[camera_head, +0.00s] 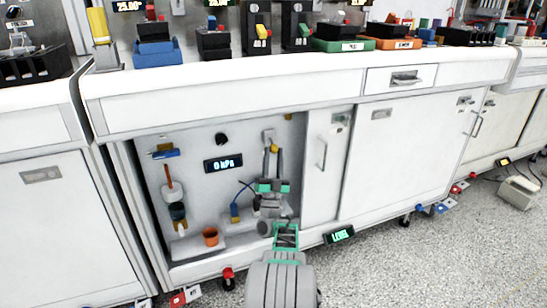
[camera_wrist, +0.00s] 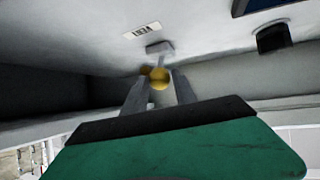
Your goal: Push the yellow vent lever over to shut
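The yellow vent lever (camera_head: 274,148) is on the back wall inside the open cabinet bay, under a small grey mount. In the wrist view its rounded yellow end (camera_wrist: 159,78) shows between my fingertips, below a small label plate (camera_wrist: 142,30). My gripper (camera_head: 272,160) reaches up from below to the lever, its two grey fingers apart on either side. In the wrist view, my gripper (camera_wrist: 160,82) has a visible gap between its fingers. Whether either finger touches the lever cannot be told. My gripper hides the wall just below the lever.
A "0 kPa" display (camera_head: 223,164) and a black knob (camera_head: 221,140) are left of the lever. An orange cup (camera_head: 210,236) stands on the bay's ledge. A sliding door panel (camera_head: 325,165) closes off the bay's right side. The counter (camera_head: 300,78) overhangs above.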

